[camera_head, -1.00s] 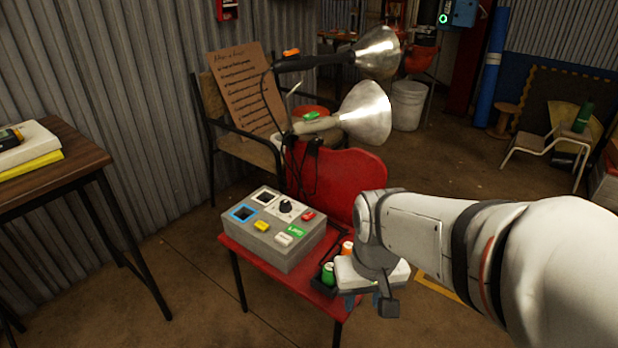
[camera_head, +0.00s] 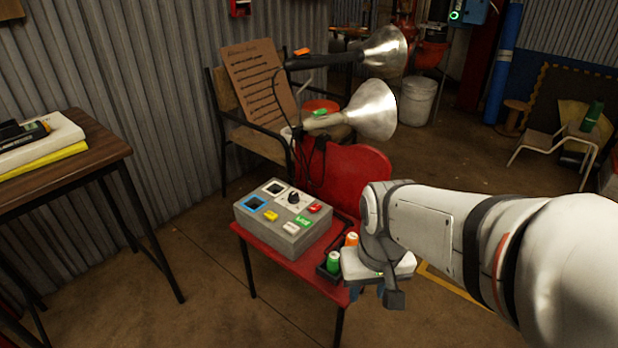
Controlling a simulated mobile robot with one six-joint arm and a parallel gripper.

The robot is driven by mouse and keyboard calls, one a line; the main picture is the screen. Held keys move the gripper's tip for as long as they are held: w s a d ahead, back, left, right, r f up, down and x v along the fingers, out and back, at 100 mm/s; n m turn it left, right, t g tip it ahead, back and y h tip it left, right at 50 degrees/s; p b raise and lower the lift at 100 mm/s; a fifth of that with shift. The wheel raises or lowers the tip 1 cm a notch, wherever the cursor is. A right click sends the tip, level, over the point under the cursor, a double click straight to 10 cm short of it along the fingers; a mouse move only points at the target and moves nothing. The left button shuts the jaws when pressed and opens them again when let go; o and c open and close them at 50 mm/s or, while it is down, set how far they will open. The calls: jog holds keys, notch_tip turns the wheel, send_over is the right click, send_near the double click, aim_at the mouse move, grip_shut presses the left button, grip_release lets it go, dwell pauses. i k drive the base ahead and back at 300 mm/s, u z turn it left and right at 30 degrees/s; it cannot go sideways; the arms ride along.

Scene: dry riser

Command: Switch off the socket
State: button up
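A grey control box (camera_head: 262,229) sits on the seat of a red chair (camera_head: 346,178). Its top carries a blue-framed square opening (camera_head: 255,204), a white-framed square opening (camera_head: 274,188), a black knob (camera_head: 294,198), and yellow (camera_head: 271,215), white (camera_head: 291,228), green (camera_head: 303,221) and red (camera_head: 314,208) buttons or switches. I cannot tell which part is the socket or its switch. My gripper (camera_head: 368,291) points down at the chair's front right, to the right of the box and apart from it. Its fingers are mostly hidden under its white body, so its opening is unclear.
Two metal-shaded lamps (camera_head: 372,110) reach over the chair back. A wooden table (camera_head: 97,152) stands left. Floor between table and chair is clear.

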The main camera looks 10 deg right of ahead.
aim_at(315, 207)
jog(key=k, duration=1.15)
jog(key=u, duration=0.25)
jog(key=i, duration=0.75)
jog(key=z, duration=0.25)
